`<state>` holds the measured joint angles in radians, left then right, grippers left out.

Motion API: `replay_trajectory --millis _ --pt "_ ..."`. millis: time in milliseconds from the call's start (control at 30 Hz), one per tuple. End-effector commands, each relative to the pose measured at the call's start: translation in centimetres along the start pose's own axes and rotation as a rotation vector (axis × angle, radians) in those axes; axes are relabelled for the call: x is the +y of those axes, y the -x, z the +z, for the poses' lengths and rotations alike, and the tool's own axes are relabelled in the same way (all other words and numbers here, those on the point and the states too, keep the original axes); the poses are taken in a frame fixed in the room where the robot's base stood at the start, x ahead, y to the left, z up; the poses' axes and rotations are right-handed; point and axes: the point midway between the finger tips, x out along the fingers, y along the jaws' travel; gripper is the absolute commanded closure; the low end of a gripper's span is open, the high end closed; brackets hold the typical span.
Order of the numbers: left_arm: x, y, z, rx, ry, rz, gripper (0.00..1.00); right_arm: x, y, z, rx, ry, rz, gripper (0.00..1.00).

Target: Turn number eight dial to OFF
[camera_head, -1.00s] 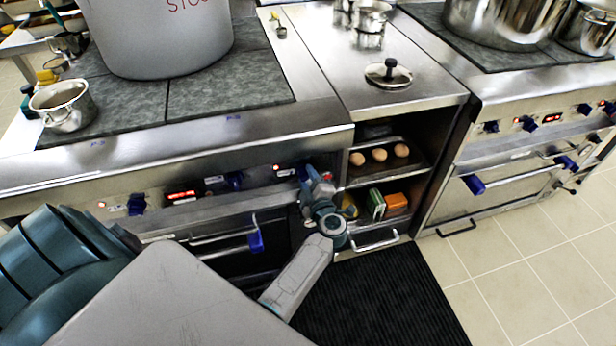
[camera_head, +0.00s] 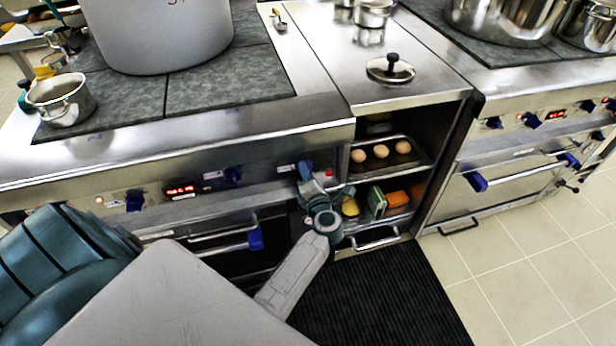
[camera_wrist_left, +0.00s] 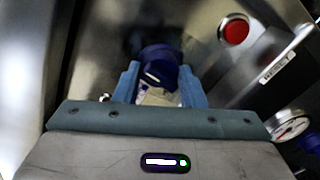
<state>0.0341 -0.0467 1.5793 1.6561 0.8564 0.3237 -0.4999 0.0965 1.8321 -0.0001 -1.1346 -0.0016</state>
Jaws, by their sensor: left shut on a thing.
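The blue dial (camera_head: 304,165) at the right end of the left stove's front panel is the one at my left gripper. I cannot read its number. My left gripper (camera_head: 307,174) is at the panel, its arm coming up from below. In the left wrist view my left gripper (camera_wrist_left: 160,90) has its two blue fingers on either side of the blue dial (camera_wrist_left: 159,58), shut on it. The dial's pointer and OFF mark are not readable. My right gripper is not in view.
Other blue dials (camera_head: 233,175) and a red display (camera_head: 180,188) are on the same panel. A red button (camera_wrist_left: 234,31) and a gauge (camera_wrist_left: 289,126) are close by on the right. An oven handle (camera_head: 222,243) juts out below. Open shelves (camera_head: 378,180) hold eggs.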

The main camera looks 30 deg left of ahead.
Motion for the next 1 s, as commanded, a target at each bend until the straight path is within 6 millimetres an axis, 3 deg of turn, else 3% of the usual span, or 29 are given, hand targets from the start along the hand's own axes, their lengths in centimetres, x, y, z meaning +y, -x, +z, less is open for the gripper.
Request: replay_trajectory --millis 300,867,900,1000 --pt "0.0 0.0 0.0 -0.011 0.130 -0.002 0.86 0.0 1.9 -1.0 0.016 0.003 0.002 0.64" --pt "0.0 0.0 0.0 -0.012 0.162 -0.003 0.86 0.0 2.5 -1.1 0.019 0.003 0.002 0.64" --pt "0.0 0.0 0.0 -0.012 0.162 -0.003 0.59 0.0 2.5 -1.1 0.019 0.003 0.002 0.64" --pt "0.0 0.0 0.0 -0.012 0.161 -0.003 0.42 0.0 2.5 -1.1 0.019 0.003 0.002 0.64"
